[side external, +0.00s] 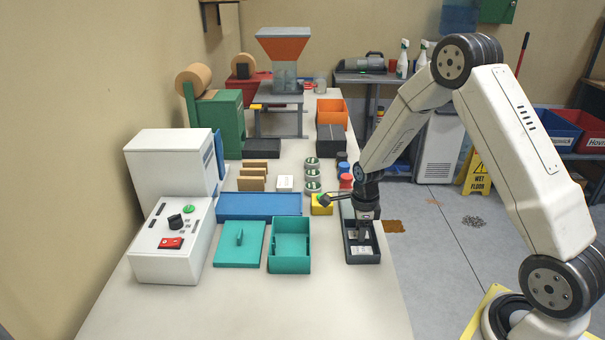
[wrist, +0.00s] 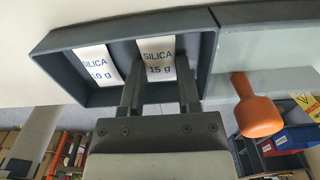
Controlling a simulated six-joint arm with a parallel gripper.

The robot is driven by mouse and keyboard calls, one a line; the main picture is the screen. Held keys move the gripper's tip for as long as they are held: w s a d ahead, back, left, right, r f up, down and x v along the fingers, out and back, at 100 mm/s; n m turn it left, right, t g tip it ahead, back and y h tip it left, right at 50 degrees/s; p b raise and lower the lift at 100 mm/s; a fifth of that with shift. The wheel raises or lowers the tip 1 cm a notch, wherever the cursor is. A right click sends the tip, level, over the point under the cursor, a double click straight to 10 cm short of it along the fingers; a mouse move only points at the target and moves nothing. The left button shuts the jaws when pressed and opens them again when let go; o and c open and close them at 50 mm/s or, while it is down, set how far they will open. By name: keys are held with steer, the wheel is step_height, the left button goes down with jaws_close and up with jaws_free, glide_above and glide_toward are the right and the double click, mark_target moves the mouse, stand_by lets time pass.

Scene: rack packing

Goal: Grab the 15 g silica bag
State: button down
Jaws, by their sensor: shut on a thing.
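The 15 g silica bag (wrist: 158,58) is a white packet with blue lettering, in the right compartment of a dark grey tray (wrist: 52,42) in the wrist view. My gripper (wrist: 158,82) reaches into that compartment and is shut on the 15 g bag, with a finger at each side of it. A second white bag marked SILICA 10 g (wrist: 98,64) lies in the left compartment, apart from my fingers. In the side view, my gripper (side external: 362,238) points down into the tray (side external: 347,259) near the table's right edge, and partly hides the bags.
An open teal box (side external: 290,262) and a teal lid (side external: 239,245) lie left of the tray. An orange knob (wrist: 258,115) is right of my gripper. The front table is clear.

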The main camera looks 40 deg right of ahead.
steer(key=shift+r, duration=0.15)
steer(key=shift+r, duration=0.8)
steer(key=s+a+r, duration=0.3)
steer(key=s+r, duration=0.8)
steer(key=s, duration=0.2)
steer(key=shift+s+a, duration=0.15)
steer(key=shift+s, duration=0.15)
steer(key=shift+a, duration=0.1)
